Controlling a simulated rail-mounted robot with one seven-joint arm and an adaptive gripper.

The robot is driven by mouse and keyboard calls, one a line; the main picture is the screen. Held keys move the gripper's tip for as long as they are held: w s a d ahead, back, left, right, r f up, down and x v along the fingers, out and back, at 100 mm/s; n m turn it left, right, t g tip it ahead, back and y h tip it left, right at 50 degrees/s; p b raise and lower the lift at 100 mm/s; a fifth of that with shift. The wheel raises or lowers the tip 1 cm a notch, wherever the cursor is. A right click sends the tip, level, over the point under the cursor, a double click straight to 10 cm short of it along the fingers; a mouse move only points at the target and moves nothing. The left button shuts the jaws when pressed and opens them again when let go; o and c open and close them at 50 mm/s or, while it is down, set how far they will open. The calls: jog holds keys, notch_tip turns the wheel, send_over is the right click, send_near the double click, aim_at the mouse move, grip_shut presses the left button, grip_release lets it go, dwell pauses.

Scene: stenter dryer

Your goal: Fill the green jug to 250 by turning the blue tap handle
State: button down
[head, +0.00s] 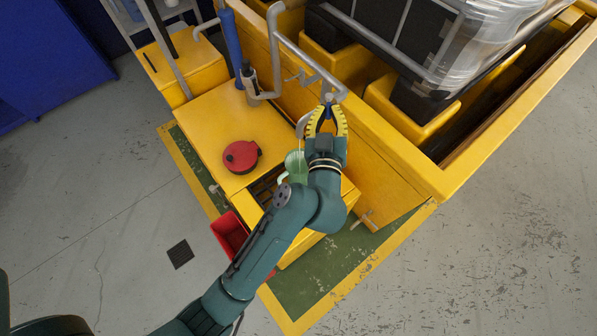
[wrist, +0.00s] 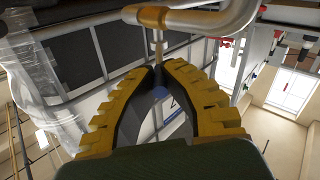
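The green jug (head: 295,166) stands on the dark grating below the tap, partly hidden by my arm. Its scale and fill level cannot be read. The blue tap handle (head: 328,98) is at the end of the grey pipe. My gripper (head: 328,108) reaches up to it, its yellow toothed fingers closed in around it. In the wrist view, the fingertips (wrist: 159,69) come close together at the tap stem (wrist: 158,47), and a blue part (wrist: 160,92) shows between them. A curved spout (head: 302,123) hangs above the jug. A thin pale line runs below it; I cannot tell whether it is water.
A red bin (head: 230,232) stands beside the cabinet's front. The grey pipe (head: 300,58) runs above.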

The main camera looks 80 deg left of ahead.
jog(key=shift+r, duration=0.2)
jog(key=g+b, duration=0.1)
jog(key=b, duration=0.2)
jog(key=shift+w+f+n, duration=0.35)
jog(key=shift+f+n, duration=0.05)
jog(key=n+g+b, duration=0.1)
jog(key=w+n+g+b, duration=0.1)
jog(key=g+b, duration=0.1)
jog(key=n+g+b, duration=0.1)
jog(key=g+b, duration=0.1)
jog(key=shift+w+d+r+y, duration=0.1)
jog(key=shift+w+r+y, duration=0.1)
jog(key=shift+r+y, duration=0.15)
jog(key=shift+w+n, duration=0.1)
jog(key=shift+n, duration=0.2)
jog(key=shift+w+a+n+g+h+b, duration=0.1)
jog(key=shift+w+n+g+h, duration=0.25)
jog(key=shift+n+g, duration=0.5)
jog(key=shift+w+a+n+g+h+b, duration=0.1)
jog(key=shift+w+n+g+h, duration=0.3)
jog(key=shift+g, duration=0.9)
jog(key=shift+w+a+n+g+h+b, duration=0.1)
jog(key=shift+w+n+g+h, duration=0.15)
jog(key=shift+n+g, duration=0.65)
jog(key=shift+g, duration=0.45)
